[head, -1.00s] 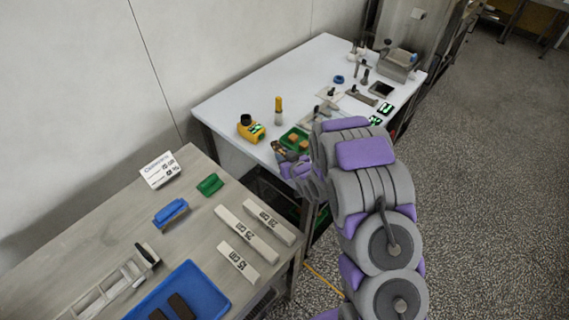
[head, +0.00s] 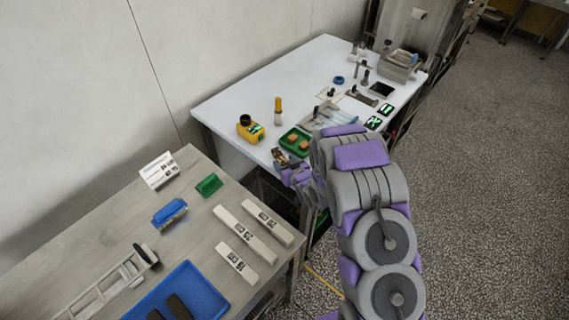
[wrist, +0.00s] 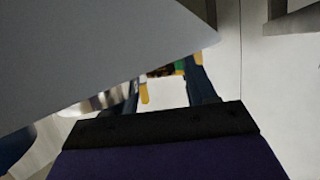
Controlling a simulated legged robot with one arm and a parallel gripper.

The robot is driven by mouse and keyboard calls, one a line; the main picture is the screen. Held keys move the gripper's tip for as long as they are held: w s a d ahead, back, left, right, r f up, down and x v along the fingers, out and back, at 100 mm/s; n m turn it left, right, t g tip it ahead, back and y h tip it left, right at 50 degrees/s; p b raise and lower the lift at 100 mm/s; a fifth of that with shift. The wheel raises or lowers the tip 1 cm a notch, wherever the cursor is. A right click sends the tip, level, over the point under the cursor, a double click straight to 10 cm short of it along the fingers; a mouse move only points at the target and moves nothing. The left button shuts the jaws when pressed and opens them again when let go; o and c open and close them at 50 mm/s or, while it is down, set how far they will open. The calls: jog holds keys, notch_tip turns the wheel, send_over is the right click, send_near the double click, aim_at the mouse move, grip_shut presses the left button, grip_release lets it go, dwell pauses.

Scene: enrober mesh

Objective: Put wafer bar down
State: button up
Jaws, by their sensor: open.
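My gripper (head: 283,157) is open at the front edge of the white table, close to the near left corner of a small green tray (head: 283,141). Two tan-orange blocks (head: 294,141) sit in that tray; I cannot tell if one is the wafer bar. A small brownish patch shows at the gripper, too small to identify. Two dark brown bars (head: 180,307) lie in a blue tray (head: 207,292) on the nearer bench. In the wrist view, my gripper (wrist: 165,95) has its fingers apart, and a grey surface hides much of the upper left.
A yellow device (head: 250,130) and a yellow-handled tool (head: 278,110) stand behind the green tray. Several tools and a metal box (head: 397,66) fill the right of the white table (head: 235,98). White size blocks (head: 245,235) lie on the bench. The table's back left is clear.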

jog(key=shift+r, duration=0.1)
jog(key=p+v, duration=0.1)
jog(key=v, duration=1.1)
